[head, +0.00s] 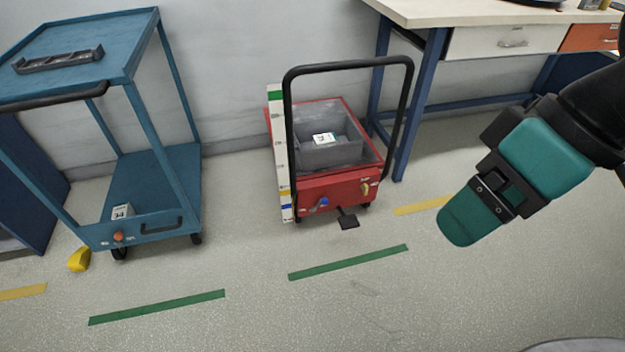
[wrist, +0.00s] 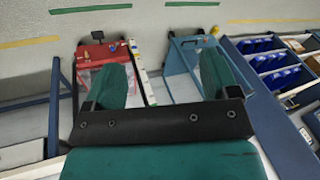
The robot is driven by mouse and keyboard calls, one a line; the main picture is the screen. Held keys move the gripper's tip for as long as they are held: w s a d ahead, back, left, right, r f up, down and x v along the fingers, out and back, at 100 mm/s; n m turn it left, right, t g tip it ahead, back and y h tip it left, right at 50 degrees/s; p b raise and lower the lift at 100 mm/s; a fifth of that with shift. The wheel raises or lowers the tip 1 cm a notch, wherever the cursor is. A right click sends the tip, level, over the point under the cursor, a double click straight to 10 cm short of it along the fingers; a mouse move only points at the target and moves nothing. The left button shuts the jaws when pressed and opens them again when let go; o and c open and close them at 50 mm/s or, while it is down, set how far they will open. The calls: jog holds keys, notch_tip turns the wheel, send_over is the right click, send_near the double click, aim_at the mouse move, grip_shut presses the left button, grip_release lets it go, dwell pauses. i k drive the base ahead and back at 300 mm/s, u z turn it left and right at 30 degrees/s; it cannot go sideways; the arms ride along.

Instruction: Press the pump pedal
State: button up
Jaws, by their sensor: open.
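The pump pedal (head: 348,219) is a small black plate low at the front of a red cart (head: 318,189), just above the floor. In the wrist view, which is upside down, a small dark shape that looks like the pedal (wrist: 98,35) shows at the edge of the red cart (wrist: 93,52). My gripper (head: 462,222) has teal fingers and hangs in the air to the right of the cart, apart from the pedal. The wrist view shows my gripper (wrist: 165,72) with its two fingers spread and nothing between them.
The red cart has a black push handle (head: 350,64), a striped upright scale (head: 278,150) and a grey bin (head: 330,153). A blue cart (head: 165,165) stands left, with a yellow wedge (head: 79,259) by its wheel. A workbench (head: 440,12) stands behind right. The floor in front is clear.

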aim_at(346, 221)
jog(key=k, duration=0.55)
jog(key=u, duration=0.45)
jog(key=i, duration=1.4)
jog(key=z, duration=0.45)
